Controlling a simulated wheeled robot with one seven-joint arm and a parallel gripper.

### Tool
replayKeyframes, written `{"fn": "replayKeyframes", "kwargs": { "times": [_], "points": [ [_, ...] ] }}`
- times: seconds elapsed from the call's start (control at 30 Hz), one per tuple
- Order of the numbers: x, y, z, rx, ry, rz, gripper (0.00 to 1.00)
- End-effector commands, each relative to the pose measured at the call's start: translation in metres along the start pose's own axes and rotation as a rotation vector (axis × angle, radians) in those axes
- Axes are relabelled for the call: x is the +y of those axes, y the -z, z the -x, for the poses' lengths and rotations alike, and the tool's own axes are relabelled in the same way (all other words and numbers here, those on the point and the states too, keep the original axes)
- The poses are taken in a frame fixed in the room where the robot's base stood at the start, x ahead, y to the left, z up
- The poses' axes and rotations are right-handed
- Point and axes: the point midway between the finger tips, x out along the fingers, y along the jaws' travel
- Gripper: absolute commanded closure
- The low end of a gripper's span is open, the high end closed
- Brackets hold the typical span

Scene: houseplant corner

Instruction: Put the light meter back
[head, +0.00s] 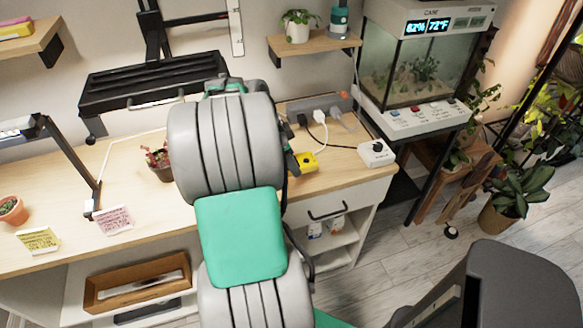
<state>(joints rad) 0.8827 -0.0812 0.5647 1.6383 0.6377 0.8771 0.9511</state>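A small yellow device with a dark spot (304,162), which looks like the light meter, is at the right part of the wooden bench top, just right of my arm. Its left end is hidden by my arm and dark parts at my wrist. My gripper's fingers are hidden behind my arm. I cannot tell whether they touch the yellow device, or whether they are open or shut.
A white box with a black knob (376,153) and a power strip with plugs (318,108) are near the yellow device. A potted red plant (158,163) stands left of my arm. A glass terrarium (415,70) stands right. The bench's front left holds yellow (38,241) and pink (114,220) notes.

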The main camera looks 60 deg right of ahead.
Motion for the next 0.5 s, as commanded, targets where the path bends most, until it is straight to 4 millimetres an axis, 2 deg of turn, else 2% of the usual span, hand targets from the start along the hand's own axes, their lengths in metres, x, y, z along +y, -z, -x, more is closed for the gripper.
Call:
{"fn": "replayKeyframes", "kwargs": {
  "times": [0.17, 0.3, 0.5],
  "points": [
    [-0.012, 0.002, -0.019, 0.0, 0.0, 0.001, 0.99],
    [-0.011, -0.008, -0.041, 0.0, -0.001, 0.002, 0.99],
    [-0.012, -0.01, -0.046, 0.0, 0.003, 0.001, 0.99]
  ]
}}
